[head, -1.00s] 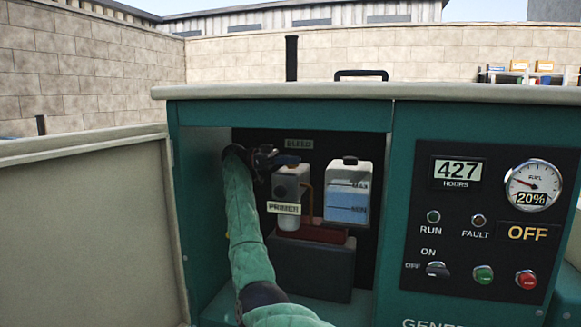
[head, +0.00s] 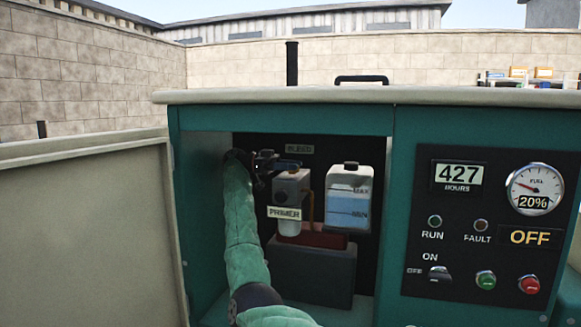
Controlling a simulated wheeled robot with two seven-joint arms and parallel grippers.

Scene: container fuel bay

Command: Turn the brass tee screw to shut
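I cannot make out the brass tee screw; the gripper covers part of the area under the BLEED label.
A PRIMER label (head: 284,213) is on the filter unit. A white tank with blue liquid (head: 349,197) stands to its right. The open door (head: 90,235) is at left. The control panel (head: 490,225) is at right, with its display reading OFF.

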